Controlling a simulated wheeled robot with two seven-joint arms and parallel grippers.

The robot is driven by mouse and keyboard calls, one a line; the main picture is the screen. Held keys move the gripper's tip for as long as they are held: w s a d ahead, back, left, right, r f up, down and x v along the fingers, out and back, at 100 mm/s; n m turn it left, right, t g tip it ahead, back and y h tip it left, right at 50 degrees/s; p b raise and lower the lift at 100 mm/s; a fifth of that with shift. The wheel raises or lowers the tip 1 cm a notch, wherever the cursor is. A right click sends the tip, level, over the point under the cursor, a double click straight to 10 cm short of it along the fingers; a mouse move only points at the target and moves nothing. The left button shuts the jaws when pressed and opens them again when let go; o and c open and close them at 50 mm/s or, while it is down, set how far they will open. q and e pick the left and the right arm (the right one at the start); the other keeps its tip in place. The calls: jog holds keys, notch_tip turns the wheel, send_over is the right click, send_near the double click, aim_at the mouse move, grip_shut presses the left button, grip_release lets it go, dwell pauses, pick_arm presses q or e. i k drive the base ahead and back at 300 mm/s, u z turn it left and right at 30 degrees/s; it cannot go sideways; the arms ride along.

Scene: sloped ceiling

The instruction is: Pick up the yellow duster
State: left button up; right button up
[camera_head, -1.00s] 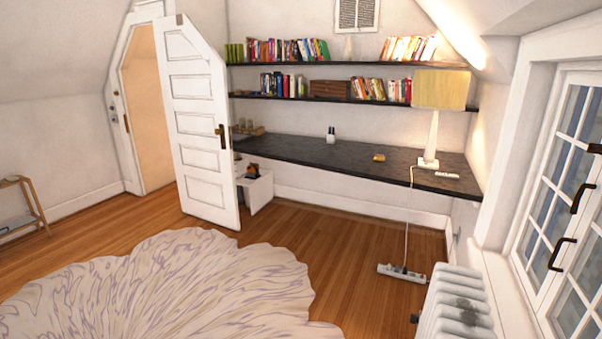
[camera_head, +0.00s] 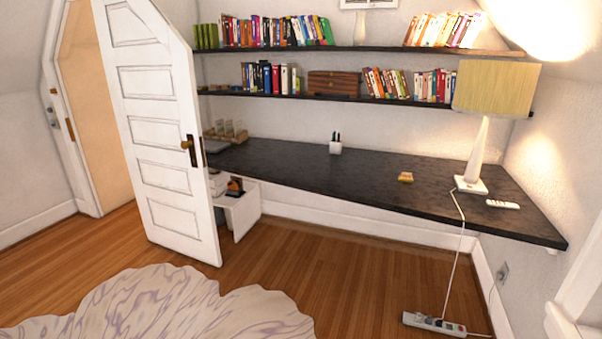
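Neither of my grippers is in the head view.
A lamp (camera_head: 488,110), a white remote (camera_head: 503,204) and a pen cup (camera_head: 336,144) stand or lie on the desk. A power strip (camera_head: 434,323) lies on the floor with its cord. An open white door (camera_head: 160,130) is at left. A rug (camera_head: 170,310) covers the floor's front.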

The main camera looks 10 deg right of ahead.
aim_at(404, 177)
jog(key=z, duration=0.3)
jog(key=i, duration=2.4)
jog(key=z, duration=0.45)
jog(key=i, duration=1.1)
jog(key=u, duration=0.05)
